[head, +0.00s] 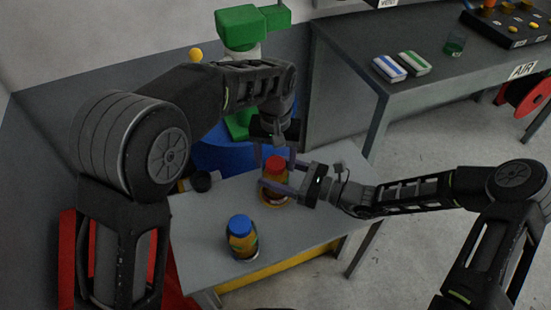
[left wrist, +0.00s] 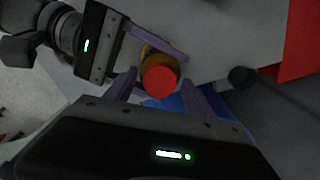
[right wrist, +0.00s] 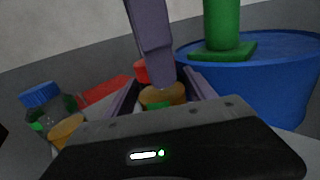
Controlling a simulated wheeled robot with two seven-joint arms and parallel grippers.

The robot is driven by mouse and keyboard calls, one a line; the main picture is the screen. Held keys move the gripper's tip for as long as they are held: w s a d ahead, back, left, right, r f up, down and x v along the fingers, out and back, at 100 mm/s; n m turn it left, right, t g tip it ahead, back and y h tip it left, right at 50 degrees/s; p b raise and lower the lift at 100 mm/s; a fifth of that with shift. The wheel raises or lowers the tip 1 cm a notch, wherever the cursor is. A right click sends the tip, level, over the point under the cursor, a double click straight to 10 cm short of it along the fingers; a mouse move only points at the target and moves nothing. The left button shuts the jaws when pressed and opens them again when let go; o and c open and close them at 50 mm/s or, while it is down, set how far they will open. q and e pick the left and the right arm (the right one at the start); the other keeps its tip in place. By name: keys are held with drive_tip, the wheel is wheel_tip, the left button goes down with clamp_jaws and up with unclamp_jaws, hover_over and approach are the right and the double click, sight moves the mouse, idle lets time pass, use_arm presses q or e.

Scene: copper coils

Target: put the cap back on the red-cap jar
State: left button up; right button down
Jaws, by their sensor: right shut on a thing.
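The red-cap jar (head: 276,194) stands on the grey table, with amber contents. My right gripper (head: 275,187) is shut on its body from the right. The red cap (head: 276,164) sits at the top of the jar; whether it is seated or threaded I cannot tell. In the left wrist view the cap (left wrist: 160,82) covers most of the jar top. My left gripper (left wrist: 162,92) is above it, fingers apart on either side with gaps to the cap. In the right wrist view a left finger partly hides the cap (right wrist: 141,71) above the jar (right wrist: 163,97).
A blue-cap jar (head: 242,240) stands near the table's front edge. A dark cylindrical object (head: 205,181) lies at the table's left. A blue drum (head: 225,157) with a green fixture stands behind. The table's right side is clear.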

use_arm(q)
drive_tip(key=shift+o, duration=0.4)
drive_tip(key=shift+r, duration=0.5)
wheel_tip(320, 180, up, 11)
use_arm(e)
drive_tip(key=shift+c, duration=1.2)
unclamp_jaws()
